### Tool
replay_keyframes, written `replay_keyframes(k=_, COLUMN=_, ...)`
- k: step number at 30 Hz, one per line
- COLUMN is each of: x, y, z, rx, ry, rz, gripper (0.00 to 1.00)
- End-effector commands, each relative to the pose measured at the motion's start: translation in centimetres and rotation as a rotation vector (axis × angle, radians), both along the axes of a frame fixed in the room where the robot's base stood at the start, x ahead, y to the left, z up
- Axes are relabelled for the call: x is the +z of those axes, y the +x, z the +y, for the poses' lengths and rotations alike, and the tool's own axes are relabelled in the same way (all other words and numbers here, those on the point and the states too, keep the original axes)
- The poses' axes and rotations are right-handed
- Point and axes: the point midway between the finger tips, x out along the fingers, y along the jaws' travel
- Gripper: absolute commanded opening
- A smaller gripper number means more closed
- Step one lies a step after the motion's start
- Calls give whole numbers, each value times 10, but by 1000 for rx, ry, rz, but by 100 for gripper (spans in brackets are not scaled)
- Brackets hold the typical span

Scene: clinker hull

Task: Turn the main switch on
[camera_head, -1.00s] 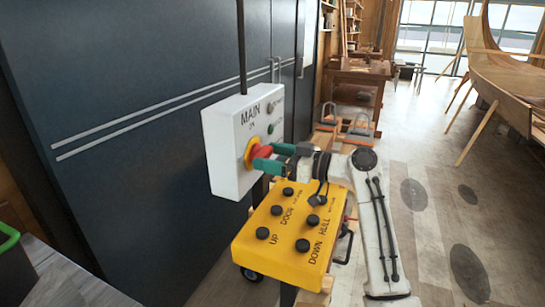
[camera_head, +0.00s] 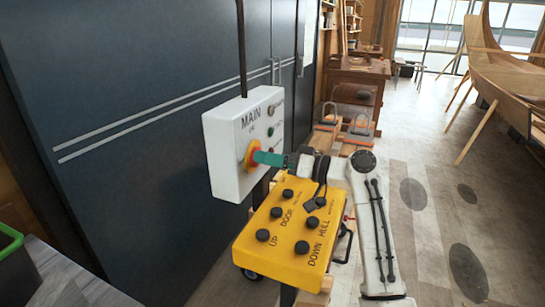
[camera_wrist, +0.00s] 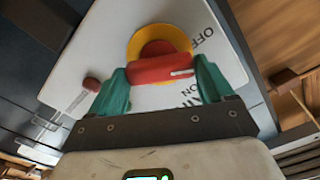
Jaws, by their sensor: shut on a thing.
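The main switch is a red handle (camera_wrist: 150,71) on a yellow disc (camera_wrist: 158,34), on the front of a white box (camera_head: 226,170) marked MAIN. My gripper (camera_wrist: 161,72) has its green fingers on either side of the handle, shut on it. A white mark on the handle points right in the wrist view, between the printed OFF and ON. In the head view the green fingers (camera_head: 268,158) reach the box front from the right and partly hide the red handle and yellow disc.
A yellow control panel (camera_head: 290,238) with several black knobs stands just below my gripper. Dark cabinet doors (camera_head: 130,110) lie behind the box. Smaller knobs or lamps (camera_head: 271,131) sit on the box's right side. Open floor (camera_head: 420,215) lies to the right.

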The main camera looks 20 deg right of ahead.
Motion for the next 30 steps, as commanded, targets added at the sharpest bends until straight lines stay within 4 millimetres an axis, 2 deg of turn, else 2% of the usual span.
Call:
replay_keyframes(k=21, x=3, y=1, z=-2, rx=-2, ry=460, rz=498, gripper=50)
replay_keyframes(k=30, x=1, y=1, z=-2, rx=-4, ry=608, rz=658, gripper=50)
